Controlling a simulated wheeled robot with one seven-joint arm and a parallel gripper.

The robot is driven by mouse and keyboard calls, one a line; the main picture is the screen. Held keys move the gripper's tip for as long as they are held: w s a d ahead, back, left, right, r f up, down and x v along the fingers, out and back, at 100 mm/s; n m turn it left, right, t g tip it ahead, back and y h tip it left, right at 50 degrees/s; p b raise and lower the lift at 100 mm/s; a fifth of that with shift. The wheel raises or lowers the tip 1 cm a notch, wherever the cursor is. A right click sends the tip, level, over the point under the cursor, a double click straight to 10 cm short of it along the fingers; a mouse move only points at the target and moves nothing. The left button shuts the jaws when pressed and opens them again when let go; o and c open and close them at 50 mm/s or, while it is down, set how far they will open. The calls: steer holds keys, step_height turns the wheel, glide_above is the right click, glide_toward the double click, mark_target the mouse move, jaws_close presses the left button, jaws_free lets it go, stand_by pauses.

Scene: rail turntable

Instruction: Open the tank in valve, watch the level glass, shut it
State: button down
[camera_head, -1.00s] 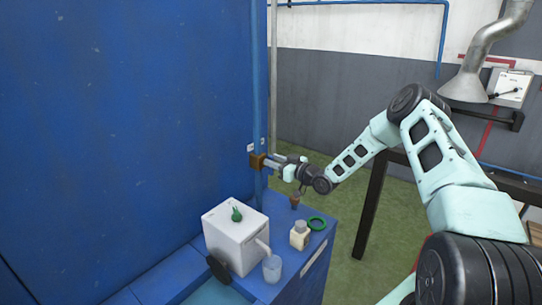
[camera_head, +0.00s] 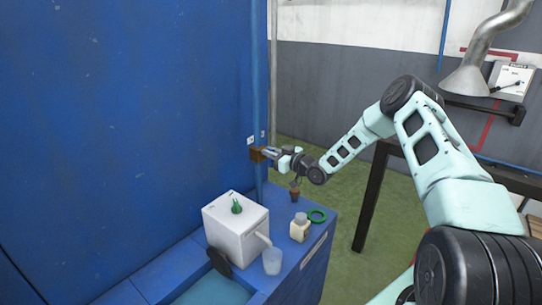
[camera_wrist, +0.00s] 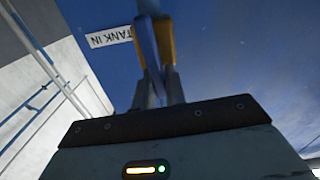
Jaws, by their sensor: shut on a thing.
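The brass-coloured tank in valve (camera_head: 257,154) sits on the upright blue pipe beside the large blue panel. My gripper (camera_head: 269,153) reaches it from the right, with its fingertips at the valve. In the wrist view the fingers (camera_wrist: 160,88) are close together, shut at the valve (camera_wrist: 168,42), with a blue bar (camera_wrist: 149,45) running between its yellow-brown sides. The part gripped is mostly hidden, so I cannot tell how far the valve is turned. I cannot make out a level glass.
Below the valve, a blue bench carries a white box (camera_head: 233,226) with a green item on top, a translucent cup (camera_head: 272,262), a small bottle (camera_head: 299,228), a green ring (camera_head: 317,215) and a brown item (camera_head: 295,193). A dark-legged table (camera_head: 371,200) stands right.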

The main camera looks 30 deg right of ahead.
steer(key=shift+s+a+f+n+b, duration=0.1)
steer(key=shift+a+n+b, duration=0.15)
steer(key=shift+n+b, duration=1.3)
steer(key=shift+s+a+f+n+b, duration=0.15)
steer(key=shift+n+b, duration=0.5)
steer(key=shift+b, duration=1.7)
steer(key=shift+w+r, duration=0.1)
steer(key=c, duration=1.5)
jaws_free()
steer(key=shift+o, duration=0.2)
steer(key=b+v, duration=0.4)
steer(key=v, duration=1.3)
steer(key=shift+s+b, duration=0.25)
steer(key=shift+b, duration=0.15)
steer(key=shift+r, duration=0.1)
